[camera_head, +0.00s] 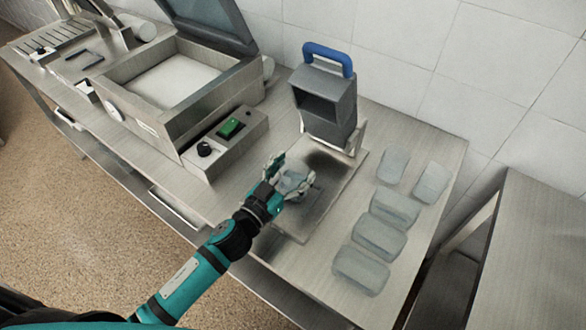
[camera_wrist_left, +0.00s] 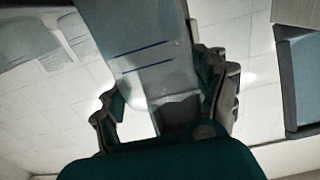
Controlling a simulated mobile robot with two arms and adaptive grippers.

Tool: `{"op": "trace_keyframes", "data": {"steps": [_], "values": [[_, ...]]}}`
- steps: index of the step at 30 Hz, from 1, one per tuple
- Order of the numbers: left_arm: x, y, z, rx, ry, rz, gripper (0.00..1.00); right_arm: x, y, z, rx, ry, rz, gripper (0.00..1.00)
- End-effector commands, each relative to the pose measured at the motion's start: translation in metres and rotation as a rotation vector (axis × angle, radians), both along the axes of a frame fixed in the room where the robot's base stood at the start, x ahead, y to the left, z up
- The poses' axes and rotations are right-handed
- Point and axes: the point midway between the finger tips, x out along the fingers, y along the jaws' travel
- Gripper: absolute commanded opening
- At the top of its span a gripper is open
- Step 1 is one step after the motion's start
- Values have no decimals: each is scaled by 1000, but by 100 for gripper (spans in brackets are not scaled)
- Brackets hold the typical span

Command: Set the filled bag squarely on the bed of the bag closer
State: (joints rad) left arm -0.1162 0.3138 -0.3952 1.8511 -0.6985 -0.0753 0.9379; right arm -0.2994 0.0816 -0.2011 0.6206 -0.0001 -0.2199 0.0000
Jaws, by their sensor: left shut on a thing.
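The bag closer (camera_head: 328,90) is a grey upright unit with a blue handle on top. Its flat bed (camera_head: 322,205) extends toward the front on the steel table, with a dark patch near the upright. My left gripper (camera_head: 290,180) is over the left side of the bed, shut on a small grey bag (camera_head: 295,187). Fingers partly hide the bag; whether it touches the bed I cannot tell. In the left wrist view, a grey panel with two blue lines (camera_wrist_left: 145,55), apparently the bag, lies between the fingers (camera_wrist_left: 165,105). My right gripper is not in view.
Several similar grey bags (camera_head: 378,240) lie on the table right of the bed. A box machine with a raised lid (camera_head: 185,85) and a control box with a green switch (camera_head: 229,130) stand to the left. A tiled wall (camera_head: 420,50) is behind.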

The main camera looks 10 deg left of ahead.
Motion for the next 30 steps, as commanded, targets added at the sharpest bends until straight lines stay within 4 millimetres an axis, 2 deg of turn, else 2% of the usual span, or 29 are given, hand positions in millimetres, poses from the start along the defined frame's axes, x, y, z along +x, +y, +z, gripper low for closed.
{"op": "trace_keyframes", "data": {"steps": [7, 8, 14, 24, 30], "values": [[0, 0, -3, 0, -1, 0, 17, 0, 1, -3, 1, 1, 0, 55], [0, 0, -3, 0, 0, 1, 75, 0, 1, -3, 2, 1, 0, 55], [0, 0, -3, 0, 1, 1, 100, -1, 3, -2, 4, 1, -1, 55], [-1, 1, 2, 0, 1, 0, 100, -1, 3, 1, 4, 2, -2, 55], [-31, 13, -4, 1, 4, 0, 100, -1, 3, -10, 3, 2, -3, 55]]}}
